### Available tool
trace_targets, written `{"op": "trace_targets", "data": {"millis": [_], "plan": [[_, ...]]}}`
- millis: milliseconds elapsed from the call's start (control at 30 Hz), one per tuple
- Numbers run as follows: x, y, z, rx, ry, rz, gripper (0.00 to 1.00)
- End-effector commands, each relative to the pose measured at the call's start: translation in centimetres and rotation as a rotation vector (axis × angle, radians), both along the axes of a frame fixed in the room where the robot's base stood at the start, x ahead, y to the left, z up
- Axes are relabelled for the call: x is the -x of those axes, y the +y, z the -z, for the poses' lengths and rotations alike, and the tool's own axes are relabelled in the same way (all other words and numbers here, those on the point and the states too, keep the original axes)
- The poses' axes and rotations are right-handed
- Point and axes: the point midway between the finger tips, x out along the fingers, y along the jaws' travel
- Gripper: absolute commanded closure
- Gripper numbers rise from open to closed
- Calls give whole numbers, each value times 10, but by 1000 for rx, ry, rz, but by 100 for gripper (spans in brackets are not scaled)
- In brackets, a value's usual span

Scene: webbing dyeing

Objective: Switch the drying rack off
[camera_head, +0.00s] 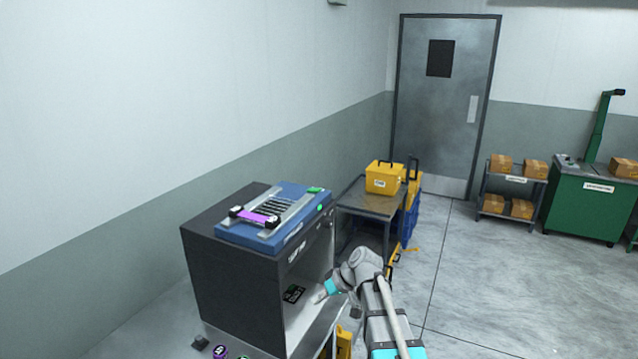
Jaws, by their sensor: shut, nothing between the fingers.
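The likely drying rack (275,218) is a blue unit with a metal slatted top, lying on a dark cabinet (235,285). A purple strip (258,218) lies across its left end. A green patch (315,190) shows at its far right corner, and another green patch (320,208) shows on its right end. I cannot tell which part is its switch. My gripper (319,297) is shut and empty, low in front of the cabinet's right side, below the rack and apart from it. Its fingertips are small in the picture.
A small black panel with green marks (294,293) sits beside my gripper. Purple-topped round items (220,352) stand at the bottom edge. A grey cart (368,205) with a yellow case (383,178) stands behind. The floor to the right is clear, before a green machine (590,205).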

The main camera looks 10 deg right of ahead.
Motion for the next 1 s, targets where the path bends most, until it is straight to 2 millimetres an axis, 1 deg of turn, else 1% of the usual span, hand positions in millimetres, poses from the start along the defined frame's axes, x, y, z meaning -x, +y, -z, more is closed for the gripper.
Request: {"op": "trace_targets", "data": {"millis": [33, 167, 200, 300, 367, 500, 567, 700, 800, 900, 1000], "plan": [[-24, -3, -17, -52, -56, -21, 100], [-65, -9, -52, -179, -221, -75, 100], [-78, -12, -63, -214, -274, -86, 100], [-107, -22, -91, -294, -409, -105, 100], [-123, -29, -108, -335, -487, -109, 100], [-157, -49, -144, -412, -662, -104, 100], [-171, -59, -159, -438, -737, -96, 100], [-200, -87, -193, -489, -902, -64, 100], [-215, -104, -213, -511, -1003, -40, 100], [-225, -118, -226, -523, -1072, -18, 100], [-229, -124, -232, -529, -1111, -5, 100]]}}
